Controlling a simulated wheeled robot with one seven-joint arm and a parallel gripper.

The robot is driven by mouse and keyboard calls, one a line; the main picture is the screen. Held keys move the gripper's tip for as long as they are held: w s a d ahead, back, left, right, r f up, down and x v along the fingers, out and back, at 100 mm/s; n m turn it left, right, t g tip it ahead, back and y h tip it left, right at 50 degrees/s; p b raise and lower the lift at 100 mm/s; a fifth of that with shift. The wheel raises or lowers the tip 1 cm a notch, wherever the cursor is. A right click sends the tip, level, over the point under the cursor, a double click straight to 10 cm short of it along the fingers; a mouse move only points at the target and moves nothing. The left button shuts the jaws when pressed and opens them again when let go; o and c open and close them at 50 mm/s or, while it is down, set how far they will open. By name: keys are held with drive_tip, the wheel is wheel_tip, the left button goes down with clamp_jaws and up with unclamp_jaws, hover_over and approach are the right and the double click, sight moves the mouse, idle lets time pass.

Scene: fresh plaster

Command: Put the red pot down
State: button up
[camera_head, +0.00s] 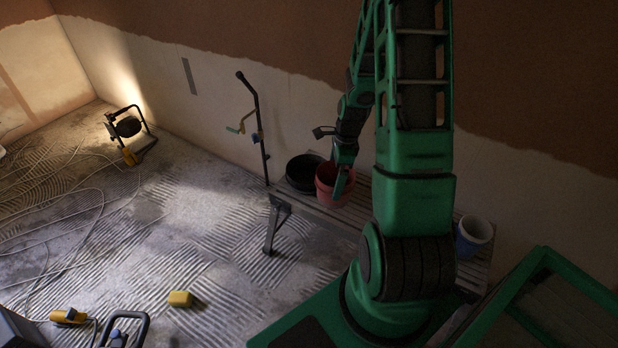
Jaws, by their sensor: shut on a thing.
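The red pot (327,196) is in the middle of the head view, at the slatted bench by the wall. My gripper (342,184) reaches down from above and is shut on the pot's right side near the rim. The pot looks upright. I cannot tell whether its base touches the slats. My arm hides part of the bench to the right of the pot.
A black bucket (303,172) stands close at the pot's left. A blue and white bucket (473,236) stands on the slats (350,214) farther right. A dark pole (257,125) leans at the wall. Cables, a work lamp (129,128) and a yellow tool (181,299) lie on the floor.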

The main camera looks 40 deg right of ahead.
drive_tip(key=shift+w+d, duration=0.1)
drive_tip(key=shift+w, duration=0.15)
drive_tip(key=w+d+m, duration=0.2)
drive_tip(key=w+m, duration=0.1)
drive_tip(key=w, duration=0.7)
drive_tip(key=w+d+m, duration=0.2)
drive_tip(key=w+m, duration=0.1)
drive_tip(key=w, duration=0.6)
wheel_tip(320, 180, down, 10)
drive_tip(key=shift+w+a+h, duration=0.15)
drive_tip(key=shift+a+h, duration=0.1)
drive_tip(key=shift+h, duration=0.05)
drive_tip(key=shift+f, duration=0.25)
drive_tip(key=o, duration=1)
drive_tip(key=shift+o, duration=0.4)
